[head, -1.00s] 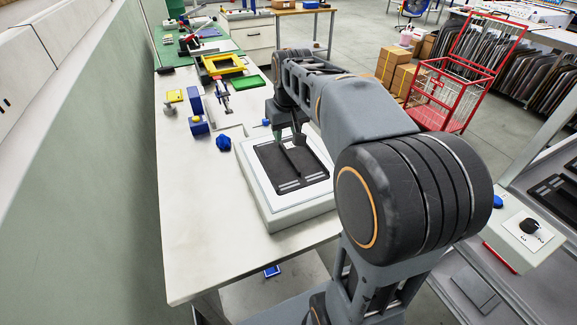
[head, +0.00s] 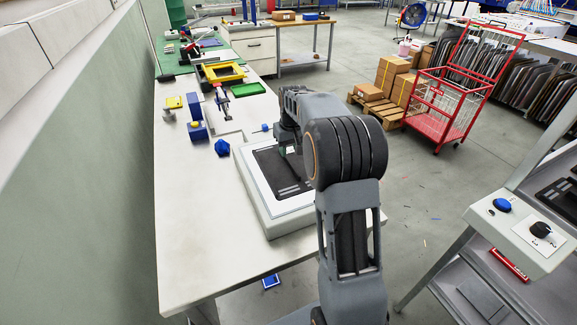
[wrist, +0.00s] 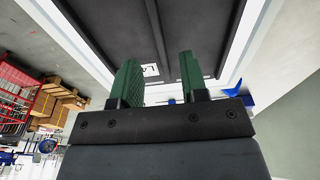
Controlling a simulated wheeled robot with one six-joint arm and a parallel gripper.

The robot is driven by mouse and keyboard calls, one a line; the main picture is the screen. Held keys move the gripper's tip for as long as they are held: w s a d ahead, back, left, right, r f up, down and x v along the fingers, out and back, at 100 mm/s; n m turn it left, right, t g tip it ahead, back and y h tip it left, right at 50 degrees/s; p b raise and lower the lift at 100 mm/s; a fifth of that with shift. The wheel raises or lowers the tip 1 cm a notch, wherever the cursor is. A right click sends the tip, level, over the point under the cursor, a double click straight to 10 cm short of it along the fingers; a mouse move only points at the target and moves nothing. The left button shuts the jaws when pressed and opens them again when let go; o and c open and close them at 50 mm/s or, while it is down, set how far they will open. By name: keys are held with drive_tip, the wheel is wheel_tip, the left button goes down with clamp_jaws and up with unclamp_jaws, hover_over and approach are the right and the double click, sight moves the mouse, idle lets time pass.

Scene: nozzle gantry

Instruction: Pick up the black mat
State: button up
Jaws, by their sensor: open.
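The black mat (head: 268,165) lies flat on a white raised platform (head: 277,222) on the workbench in the head view. A raised bar runs along its middle. My gripper (head: 288,148) is at the mat's far right part, largely hidden by my arm, which also covers the mat's right side. In the wrist view, the two green fingers (wrist: 158,68) stand apart with nothing between them. The mat (wrist: 105,25) fills the top of that view, with its bar beyond the gap between the fingers. I cannot tell whether the fingers touch it.
A blue knob-like piece (head: 222,147), a blue block (head: 198,130) and a yellow frame (head: 220,73) are on the bench left of and behind the platform. The near bench top is clear. A console (head: 525,235) and a red trolley (head: 450,105) stand to the right.

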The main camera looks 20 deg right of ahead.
sight(289, 160)
drive_tip(key=shift+w+f+p, duration=0.15)
drive_tip(key=shift+f+p, duration=0.05)
drive_tip(key=shift+f, duration=1.2)
drive_tip(key=shift+w+f+p, duration=0.15)
drive_tip(key=shift+f, duration=1.2)
clamp_jaws()
drive_tip(key=shift+r, duration=0.1)
